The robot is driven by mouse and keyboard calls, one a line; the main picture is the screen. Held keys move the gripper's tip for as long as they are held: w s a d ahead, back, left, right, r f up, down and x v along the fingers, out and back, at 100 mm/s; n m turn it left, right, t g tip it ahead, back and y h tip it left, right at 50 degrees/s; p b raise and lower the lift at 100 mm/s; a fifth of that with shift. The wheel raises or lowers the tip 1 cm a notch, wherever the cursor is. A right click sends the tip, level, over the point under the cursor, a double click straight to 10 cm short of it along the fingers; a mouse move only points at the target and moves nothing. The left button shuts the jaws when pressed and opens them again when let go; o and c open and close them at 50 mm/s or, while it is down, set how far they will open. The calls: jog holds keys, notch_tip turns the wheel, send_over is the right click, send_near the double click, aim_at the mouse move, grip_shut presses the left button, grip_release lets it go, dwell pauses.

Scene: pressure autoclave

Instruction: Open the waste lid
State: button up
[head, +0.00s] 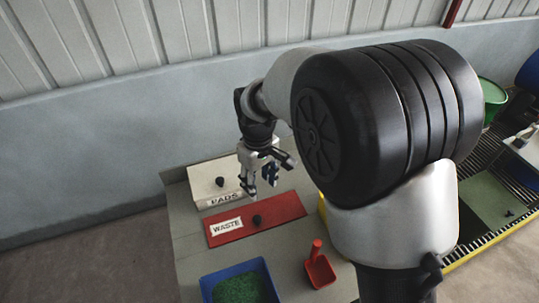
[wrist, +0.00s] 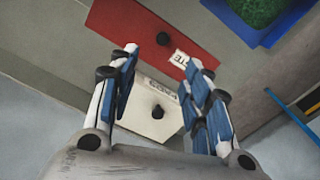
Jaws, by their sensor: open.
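The waste lid (head: 284,208) is a flat red panel with a white WASTE label and a black knob (head: 257,220) on top. It lies flat on the grey bench and looks closed. My gripper (head: 262,185) is open and empty, pointing down above the bench, near the border between the white PADS lid and the red lid. In the wrist view the red waste lid (wrist: 150,28) is at the top, with its knob (wrist: 163,38) just beyond and between the open fingertips (wrist: 163,60). The fingers do not touch the knob.
The white PADS lid (head: 203,187) with its own black knob (head: 220,181) adjoins the waste lid toward the wall. A blue tray of green granules (head: 240,288) and a red scoop (head: 319,268) are on the near side. A wall stands behind the bench.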

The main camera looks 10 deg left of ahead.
aim_at(257, 218)
jog(key=f+b, duration=0.1)
jog(key=f, duration=0.5)
jog(key=a+f+b, duration=0.1)
jog(key=f+b, duration=0.1)
jog(key=f, duration=0.4)
jog(key=f+b, duration=0.2)
jog(key=f, duration=0.4)
jog(key=shift+w+a+f, duration=0.1)
jog(key=shift+a+f, duration=0.05)
jog(key=shift+f, duration=0.25)
grip_shut()
